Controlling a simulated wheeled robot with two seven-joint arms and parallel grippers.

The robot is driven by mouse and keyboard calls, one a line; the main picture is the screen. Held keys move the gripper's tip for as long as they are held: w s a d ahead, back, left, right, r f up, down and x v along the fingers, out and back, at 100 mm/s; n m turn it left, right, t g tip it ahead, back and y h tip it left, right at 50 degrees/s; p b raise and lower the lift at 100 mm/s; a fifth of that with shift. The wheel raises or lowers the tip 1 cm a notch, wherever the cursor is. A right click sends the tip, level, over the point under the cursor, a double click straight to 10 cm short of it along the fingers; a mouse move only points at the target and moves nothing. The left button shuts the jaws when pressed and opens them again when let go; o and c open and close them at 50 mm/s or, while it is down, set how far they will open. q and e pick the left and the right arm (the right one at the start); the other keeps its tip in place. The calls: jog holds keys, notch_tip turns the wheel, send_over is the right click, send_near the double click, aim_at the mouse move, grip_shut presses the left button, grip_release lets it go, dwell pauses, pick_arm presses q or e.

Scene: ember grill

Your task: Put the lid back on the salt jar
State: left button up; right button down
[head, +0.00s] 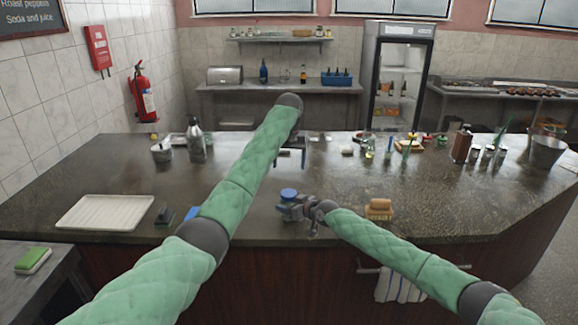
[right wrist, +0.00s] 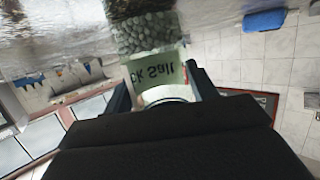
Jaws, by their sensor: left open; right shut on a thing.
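The salt jar (right wrist: 146,35) is clear, with grey grains and a pale label reading "ck Salt", upside down in the right wrist view. My right gripper (right wrist: 163,92) is shut on the jar, one dark finger on each side. In the head view, my right gripper (head: 306,208) is at the counter's near edge, with the jar at its left. A round blue piece (head: 289,192), apparently the lid, shows at the jar's top; I cannot tell whether it is seated. My left gripper (head: 290,152) is open farther back over the counter, partly hidden by its arm.
A white tray (head: 104,212) and a blue sponge (head: 191,213) lie on the left of the counter (head: 340,180). A tan brush-like block (head: 379,208) is to the right. Bottles and containers stand along the back. The middle of the counter is mostly clear.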

jog(key=shift+c, duration=1.9)
grip_release()
jog(key=b+v, duration=0.2)
jog(key=v, duration=0.4)
jog(key=shift+d+f, duration=0.1)
jog(key=shift+f, duration=0.05)
jog(key=shift+s+d+r+b, duration=0.3)
jog(key=shift+s+d+r, duration=0.15)
jog(key=shift+s+d, duration=0.1)
